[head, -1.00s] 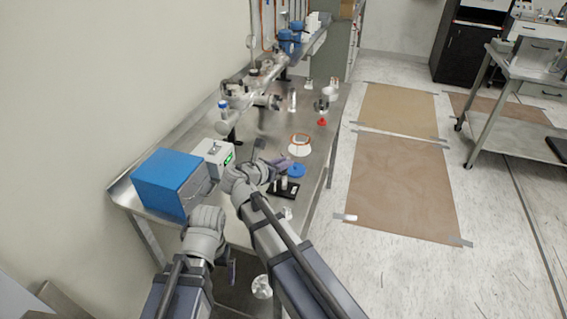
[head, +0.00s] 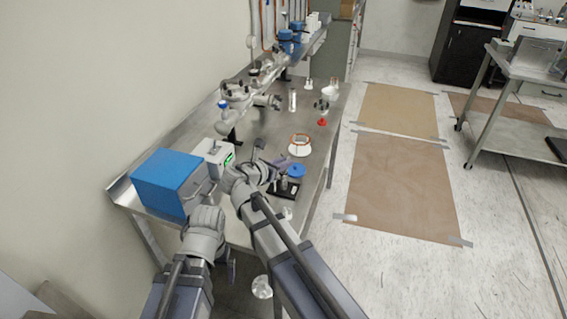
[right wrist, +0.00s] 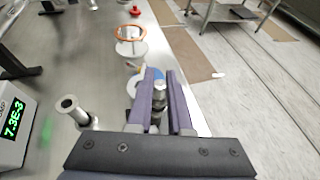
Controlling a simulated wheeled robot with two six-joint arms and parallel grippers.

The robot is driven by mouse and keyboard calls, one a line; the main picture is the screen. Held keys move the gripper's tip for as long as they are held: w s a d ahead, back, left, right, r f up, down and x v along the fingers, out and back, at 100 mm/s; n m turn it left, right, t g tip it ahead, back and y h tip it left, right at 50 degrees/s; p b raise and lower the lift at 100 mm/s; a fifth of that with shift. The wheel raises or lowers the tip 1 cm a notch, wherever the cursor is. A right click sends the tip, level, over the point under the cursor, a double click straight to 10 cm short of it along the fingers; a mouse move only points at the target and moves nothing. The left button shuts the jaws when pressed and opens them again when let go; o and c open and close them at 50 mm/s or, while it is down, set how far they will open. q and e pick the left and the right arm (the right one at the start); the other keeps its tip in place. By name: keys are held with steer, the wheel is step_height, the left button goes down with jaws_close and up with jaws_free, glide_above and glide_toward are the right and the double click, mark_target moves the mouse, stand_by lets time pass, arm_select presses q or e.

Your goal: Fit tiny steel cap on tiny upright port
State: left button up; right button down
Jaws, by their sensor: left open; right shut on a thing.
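My right gripper (head: 278,163) is above the steel bench, near the blue disc. In the right wrist view its two purple fingers (right wrist: 160,100) are shut on a small steel piece (right wrist: 158,93), which looks like the cap; the fingers partly hide it. A steel flanged tube (right wrist: 70,106), likely the port, stands to the left of the fingers, apart from them. I cannot clearly make it out in the head view. My left gripper (head: 231,268) is open, low beside the front of the bench, and mostly hidden by its own arm.
A blue box (head: 170,180) and a white gauge (head: 213,153) with a green display stand on the left of the bench (head: 270,125). A black base (head: 287,191), a blue disc (head: 296,170) and a white piece with an orange ring (head: 300,148) lie close to my right gripper.

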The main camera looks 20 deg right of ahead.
arm_select(q)
steer(key=shift+f+b, duration=0.55)
steer(key=shift+f, duration=0.05)
arm_select(e)
steer(key=shift+f, duration=0.55)
steer(key=c, duration=0.8)
jaws_free()
steer(key=shift+o, duration=0.2)
arm_select(q)
steer(key=shift+r, duration=0.15)
arm_select(e)
steer(key=shift+s+a+r, duration=0.1)
